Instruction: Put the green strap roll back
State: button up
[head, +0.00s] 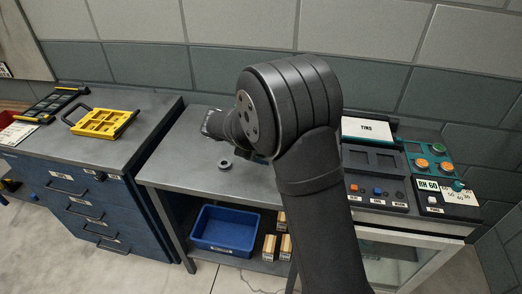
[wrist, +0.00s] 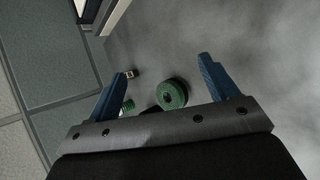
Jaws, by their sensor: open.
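The green strap roll (wrist: 171,94) lies on the grey bench top in the wrist view, a round green disc with a small central hub. My gripper (wrist: 165,66) is open, its two blue fingers apart with nothing held between them. The roll shows between the fingers, nearer the palm edge in the picture; I cannot tell the height gap. In the head view my arm covers much of the middle bench, and I cannot make out the green roll or the fingers there.
In the wrist view, a small dark-and-white cylinder (wrist: 131,73) and a green-and-white piece (wrist: 127,106) lie near the left finger. A blue bin (head: 225,231) is below. Control boxes (head: 431,163) stand right, a yellow case (head: 102,122) left.

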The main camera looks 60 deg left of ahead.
jog(key=s+n+y, duration=0.2)
jog(key=s+n, duration=0.1)
jog(key=n, duration=0.3)
jog(key=s+d+n+t+y, duration=0.1)
jog(key=s+n+y, duration=0.2)
jog(key=n, duration=0.4)
jog(key=s+f+n+y, duration=0.1)
jog(key=s+n+y, duration=0.1)
jog(key=s+n, duration=0.2)
jog(key=shift+s+d+n+t+y, duration=0.1)
jog(key=shift+d+n+t+y, duration=0.1)
jog(key=shift+n, duration=0.45)
jog(key=shift+d+n+t+y, duration=0.1)
jog(key=shift+n+t+y, duration=0.1)
jog(key=shift+n, duration=0.45)
jog(key=x, duration=1.7)
jog(key=shift+a, duration=0.3)
jog(key=c, duration=1.2)
jog(key=shift+c, duration=0.2)
jog(key=shift+r, duration=0.55)
notch_tip(320, 180, up, 3)
jog(key=shift+f, duration=0.2)
jog(key=w+d+r, duration=0.7)
jog(key=d, duration=0.2)
jog(key=shift+d, duration=0.2)
